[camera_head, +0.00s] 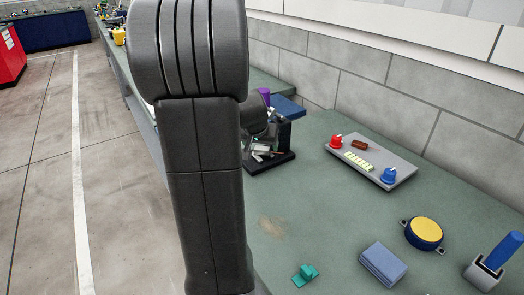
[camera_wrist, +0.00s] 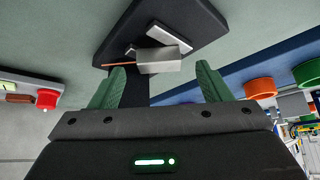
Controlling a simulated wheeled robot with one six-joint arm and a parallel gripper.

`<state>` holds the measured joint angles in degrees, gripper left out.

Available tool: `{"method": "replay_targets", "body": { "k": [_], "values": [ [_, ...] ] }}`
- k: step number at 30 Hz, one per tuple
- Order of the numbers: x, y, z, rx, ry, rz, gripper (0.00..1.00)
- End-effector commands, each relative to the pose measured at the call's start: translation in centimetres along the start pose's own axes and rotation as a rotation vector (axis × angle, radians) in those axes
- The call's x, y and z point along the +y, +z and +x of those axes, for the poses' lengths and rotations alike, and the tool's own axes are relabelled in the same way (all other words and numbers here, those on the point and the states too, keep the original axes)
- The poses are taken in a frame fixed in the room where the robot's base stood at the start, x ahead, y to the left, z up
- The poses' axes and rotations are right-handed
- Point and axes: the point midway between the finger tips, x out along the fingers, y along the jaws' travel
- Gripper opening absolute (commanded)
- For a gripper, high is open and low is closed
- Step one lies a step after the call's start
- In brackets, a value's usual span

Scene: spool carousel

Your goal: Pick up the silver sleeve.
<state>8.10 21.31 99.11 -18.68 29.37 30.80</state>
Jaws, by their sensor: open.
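A silver block-like piece (camera_wrist: 160,62), which looks like the silver sleeve, shows in the wrist view on a black base (camera_wrist: 185,22). Another pale silver piece (camera_wrist: 168,38) lies beside it, and a thin copper-coloured rod (camera_wrist: 118,65) runs at its left. My gripper (camera_wrist: 161,82) is open, its green fingers apart with the silver block in line with the gap between them. I cannot tell whether either finger touches it. In the head view the black base (camera_head: 268,163) with small silver pieces stands on the bench, partly hidden by my arm.
On the green bench (camera_head: 340,225) are a grey panel (camera_head: 385,163) with red and blue knobs, a yellow-topped round part (camera_head: 424,231), a blue block (camera_head: 383,264) and a small teal piece (camera_head: 306,275). A purple cylinder (camera_head: 264,94) stands behind the base.

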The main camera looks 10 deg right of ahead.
Motion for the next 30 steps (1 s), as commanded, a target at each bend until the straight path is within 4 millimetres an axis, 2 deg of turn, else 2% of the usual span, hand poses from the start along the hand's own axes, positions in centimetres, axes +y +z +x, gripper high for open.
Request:
{"method": "replay_targets", "body": {
  "k": [5,13,20,23,30],
  "values": [
    [0.0,0.0,1.6,-0.001,0.000,0.000,0.71],
    [0.0,0.0,1.8,0.001,-0.001,0.000,0.71],
    [0.0,0.0,1.8,0.001,-0.001,0.000,0.26],
    [0.0,0.0,1.8,0.001,-0.001,0.000,0.19],
    [0.0,-0.1,1.6,0.001,-0.001,0.000,0.19]
  ]
}}
